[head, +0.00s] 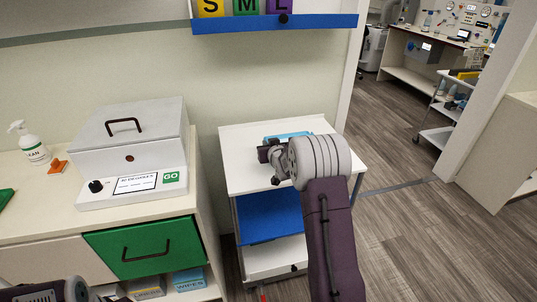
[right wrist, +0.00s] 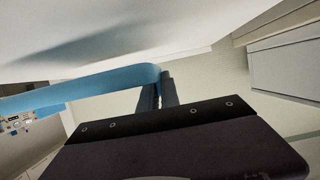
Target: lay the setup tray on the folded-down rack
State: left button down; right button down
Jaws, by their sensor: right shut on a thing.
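The setup tray, a blue piece (head: 290,136), shows partly on or just above the white top of a cart; my right wrist hides much of it. In the right wrist view its blue rim (right wrist: 85,88) runs in from the left to the dark fingers. My right gripper (head: 266,152) is over the cart top, shut on that rim (right wrist: 160,88). I cannot tell whether the tray touches the cart. I cannot pick out the folded-down rack for certain. My left wrist shows at the bottom left edge; its fingertips are out of view.
The white cart (head: 240,140) has a blue panel (head: 268,217) below its top. Left of it, a counter holds a grey lidded box (head: 150,130) and a spray bottle (head: 30,146). A blue-edged wall shelf (head: 270,24) hangs above. Open floor (head: 410,220) lies right.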

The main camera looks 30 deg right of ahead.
jog(key=shift+f+b, duration=0.3)
jog(key=shift+f, duration=1.8)
jog(key=c, duration=1.6)
grip_release()
